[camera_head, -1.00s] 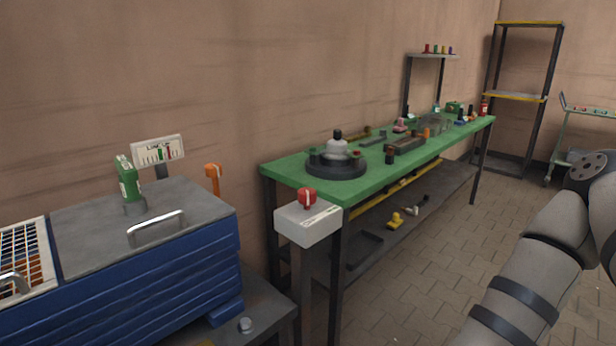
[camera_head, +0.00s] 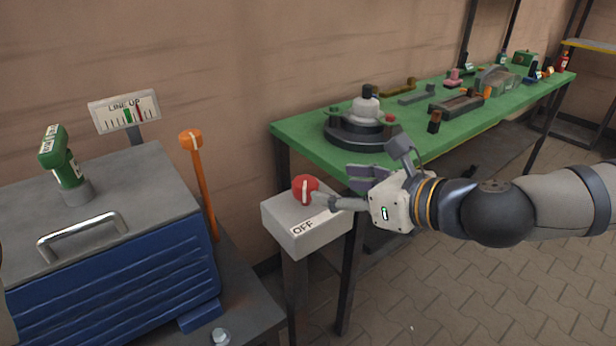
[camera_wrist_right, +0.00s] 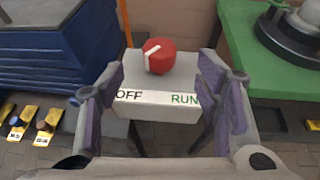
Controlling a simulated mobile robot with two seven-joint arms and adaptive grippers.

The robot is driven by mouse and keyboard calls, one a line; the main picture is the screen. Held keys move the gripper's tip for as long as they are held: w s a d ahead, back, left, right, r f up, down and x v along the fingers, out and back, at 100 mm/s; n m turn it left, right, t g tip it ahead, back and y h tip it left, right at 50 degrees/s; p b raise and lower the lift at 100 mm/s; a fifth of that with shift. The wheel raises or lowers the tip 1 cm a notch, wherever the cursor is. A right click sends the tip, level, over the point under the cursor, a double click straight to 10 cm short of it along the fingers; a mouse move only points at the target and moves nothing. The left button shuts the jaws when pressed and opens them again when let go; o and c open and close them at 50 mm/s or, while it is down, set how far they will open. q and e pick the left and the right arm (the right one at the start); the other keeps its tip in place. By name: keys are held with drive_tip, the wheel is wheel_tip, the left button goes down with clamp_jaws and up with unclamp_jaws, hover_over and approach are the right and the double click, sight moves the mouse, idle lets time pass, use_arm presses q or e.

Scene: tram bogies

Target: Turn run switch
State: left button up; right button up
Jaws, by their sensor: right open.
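The run switch is a red round knob (camera_head: 305,189) with a white pointer bar, on top of a grey box on a post (camera_head: 290,238). My right gripper (camera_head: 350,190) is open beside the knob, coming from the right. In the right wrist view its fingers (camera_wrist_right: 160,88) are spread either side of the box, with the knob ahead between them, apart from both. My left gripper is not in view.
A green workbench (camera_head: 305,132) with parts on it stands behind and right of the box. A blue machine (camera_head: 120,255) with a grey lid and an orange lever (camera_head: 204,185) stand at left. A LINE UP gauge (camera_head: 124,112) is behind. Tiled floor is free at lower right.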

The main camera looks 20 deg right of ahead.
sight(313, 186)
drive_tip(key=x, duration=0.3)
drive_tip(key=b+x, duration=0.1)
drive_tip(key=x, duration=0.2)
drive_tip(key=f+b+x, duration=0.1)
drive_tip(key=x, duration=0.2)
drive_tip(key=shift+a, duration=0.1)
drive_tip(key=shift+w+a, duration=0.1)
drive_tip(key=shift+w, duration=0.2)
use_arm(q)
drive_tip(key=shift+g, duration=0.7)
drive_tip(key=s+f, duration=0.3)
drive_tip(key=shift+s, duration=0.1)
use_arm(e)
drive_tip(key=shift+c, duration=0.4)
drive_tip(key=c, duration=1.1)
